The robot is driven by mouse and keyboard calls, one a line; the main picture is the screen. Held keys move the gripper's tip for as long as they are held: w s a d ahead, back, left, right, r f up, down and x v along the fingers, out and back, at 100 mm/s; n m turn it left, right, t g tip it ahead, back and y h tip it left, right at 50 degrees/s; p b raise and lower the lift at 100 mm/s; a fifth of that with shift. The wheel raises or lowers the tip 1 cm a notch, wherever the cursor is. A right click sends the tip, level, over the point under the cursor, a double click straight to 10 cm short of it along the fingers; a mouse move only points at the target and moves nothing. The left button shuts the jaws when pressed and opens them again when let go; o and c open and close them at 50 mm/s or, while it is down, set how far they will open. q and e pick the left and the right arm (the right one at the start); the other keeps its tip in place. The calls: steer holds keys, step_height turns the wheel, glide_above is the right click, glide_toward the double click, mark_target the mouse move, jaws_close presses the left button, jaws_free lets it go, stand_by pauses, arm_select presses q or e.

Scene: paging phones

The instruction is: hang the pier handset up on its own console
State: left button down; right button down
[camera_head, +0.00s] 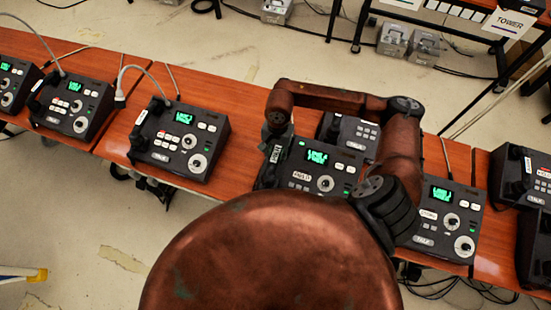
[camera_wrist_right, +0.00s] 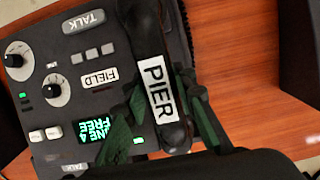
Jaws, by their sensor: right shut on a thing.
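The pier handset (camera_wrist_right: 158,82) is dark with a white PIER label, seen close in the right wrist view. My right gripper (camera_wrist_right: 163,98) is shut on it, with a dark green finger on each side. The handset lies along the side of a console labelled FIELD (camera_wrist_right: 75,140); whether it touches that console I cannot tell. In the head view my right gripper (camera_head: 276,138) is at the left side of the FIELD console (camera_head: 318,157), and the handset's white label (camera_head: 276,154) shows there. I cannot make out a console labelled PIER. My left gripper is not in view.
The orange-brown table (camera_head: 240,115) bears several similar consoles, including one to the left (camera_head: 180,140) and one labelled STORES (camera_head: 450,220) to the right. Another console (camera_head: 352,132) stands behind, partly hidden by my arm. Bare tabletop shows between consoles.

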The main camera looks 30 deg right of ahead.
mark_target(276, 159)
step_height(276, 159, down, 3)
steer(key=shift+f+p, duration=0.1)
steer(key=shift+p, duration=0.35)
steer(key=shift+w, duration=0.1)
steer(key=shift+f, duration=0.15)
steer(key=c, duration=1.6)
jaws_free()
steer(key=shift+r, duration=0.25)
steer(key=r, duration=0.4)
steer(key=r+b, duration=0.1)
steer(key=r, duration=0.3)
steer(key=d+r, duration=0.1)
steer(key=r, duration=0.2)
steer(key=shift+w+r+b, duration=0.4)
